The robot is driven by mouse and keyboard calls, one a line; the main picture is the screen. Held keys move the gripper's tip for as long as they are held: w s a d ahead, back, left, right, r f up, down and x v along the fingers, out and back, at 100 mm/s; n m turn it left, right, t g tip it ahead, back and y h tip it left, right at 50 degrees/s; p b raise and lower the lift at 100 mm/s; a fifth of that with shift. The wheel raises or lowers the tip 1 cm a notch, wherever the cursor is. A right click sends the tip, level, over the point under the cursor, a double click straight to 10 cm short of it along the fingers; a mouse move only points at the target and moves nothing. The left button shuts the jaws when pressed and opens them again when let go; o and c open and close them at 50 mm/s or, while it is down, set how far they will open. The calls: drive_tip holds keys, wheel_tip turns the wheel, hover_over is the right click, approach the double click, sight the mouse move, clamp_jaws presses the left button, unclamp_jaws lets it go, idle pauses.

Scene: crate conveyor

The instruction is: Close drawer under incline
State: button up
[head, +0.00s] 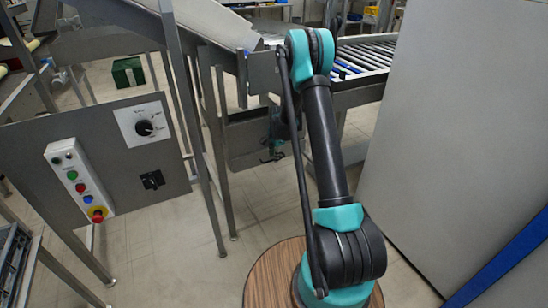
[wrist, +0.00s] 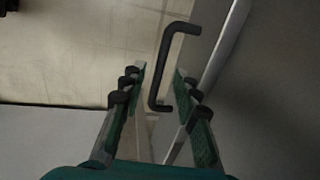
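The grey drawer (head: 240,146) hangs under the incline (head: 195,22) in the head view, partly hidden behind my arm. In the wrist view, a black bar handle (wrist: 166,62) stands off a grey front panel (wrist: 207,32). My gripper (wrist: 158,80) is open, with one finger on each side of the lower part of the handle. I cannot tell whether either finger touches it. In the head view my gripper (head: 272,155) is small and dark against the drawer. How far the drawer stands out is hard to tell.
A control panel (head: 95,165) with buttons and a knob stands at left on metal legs. A roller conveyor (head: 362,58) runs behind my arm. A large grey cabinet (head: 455,130) fills the right. Tiled floor (head: 180,235) is clear below the drawer.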

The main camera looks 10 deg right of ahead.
drive_tip(key=shift+f, duration=0.45)
clamp_jaws()
drive_tip(key=shift+w, duration=0.1)
